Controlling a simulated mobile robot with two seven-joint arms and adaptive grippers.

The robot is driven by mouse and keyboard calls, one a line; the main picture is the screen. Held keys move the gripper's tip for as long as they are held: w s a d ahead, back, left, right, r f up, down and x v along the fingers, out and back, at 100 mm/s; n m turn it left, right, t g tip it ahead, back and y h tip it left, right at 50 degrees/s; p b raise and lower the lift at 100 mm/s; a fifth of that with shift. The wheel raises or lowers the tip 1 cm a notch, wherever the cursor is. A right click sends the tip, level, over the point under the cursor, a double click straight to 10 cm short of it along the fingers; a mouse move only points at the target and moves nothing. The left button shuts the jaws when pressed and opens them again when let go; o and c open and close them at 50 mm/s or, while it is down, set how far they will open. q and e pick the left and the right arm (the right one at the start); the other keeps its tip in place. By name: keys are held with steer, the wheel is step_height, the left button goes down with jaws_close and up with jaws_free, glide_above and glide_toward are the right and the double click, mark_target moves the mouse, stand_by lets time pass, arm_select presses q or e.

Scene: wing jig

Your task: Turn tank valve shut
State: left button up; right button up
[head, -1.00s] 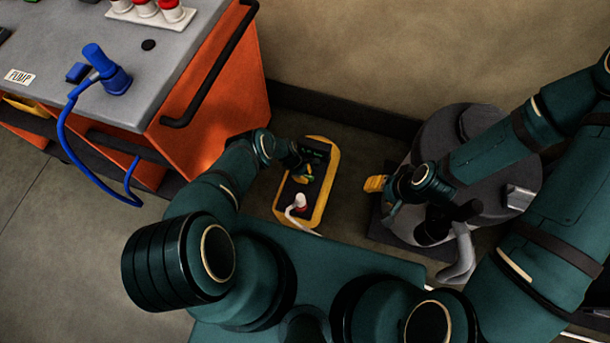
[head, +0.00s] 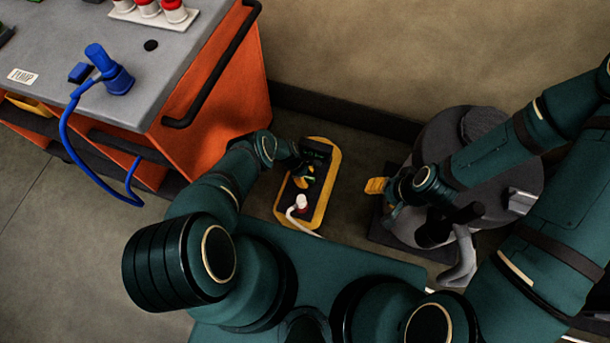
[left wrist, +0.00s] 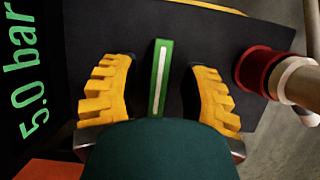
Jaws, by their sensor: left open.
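A yellow-rimmed black panel unit (head: 327,190) lies on the floor in the head view. In the left wrist view, a green lever with a white stripe (left wrist: 160,78), seemingly the valve handle, lies on its black face (left wrist: 215,30). My left gripper (head: 303,181) is over the unit. Its yellow fingers (left wrist: 158,97) are open, one on each side of the lever, with visible gaps. A display (left wrist: 24,70) reads "5.0 bar". The lever's near end is hidden by my gripper body. My right gripper (head: 376,186) is beside the grey round tank (head: 440,130); its jaw opening is unclear.
A red collar with a white hose end (left wrist: 268,75) stands right of the fingers; it also shows in the head view (head: 300,202). An orange cart (head: 225,110) with a grey top and blue hose (head: 62,140) stands left. The wall is behind.

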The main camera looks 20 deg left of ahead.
arm_select(q)
steer(key=shift+r, duration=0.1)
steer(key=v, duration=1.1)
steer(key=shift+a+r, duration=0.25)
steer(key=shift+r, duration=0.1)
steer(key=shift+r, duration=0.1)
steer(key=s+d+r+m, duration=0.3)
steer(key=s+r+m, duration=0.2)
steer(key=r, duration=0.4)
steer(key=s+d+r+m+t, duration=0.1)
steer(key=s+d+r+m, duration=0.2)
steer(key=r, duration=0.7)
steer(key=s+d+r+m+t, duration=0.1)
steer(key=s+d+r+m, duration=0.2)
steer(key=s+r+m, duration=0.4)
step_height(320, 180, up, 2)
steer(key=shift+r+m, duration=0.2)
steer(key=shift+m, duration=0.2)
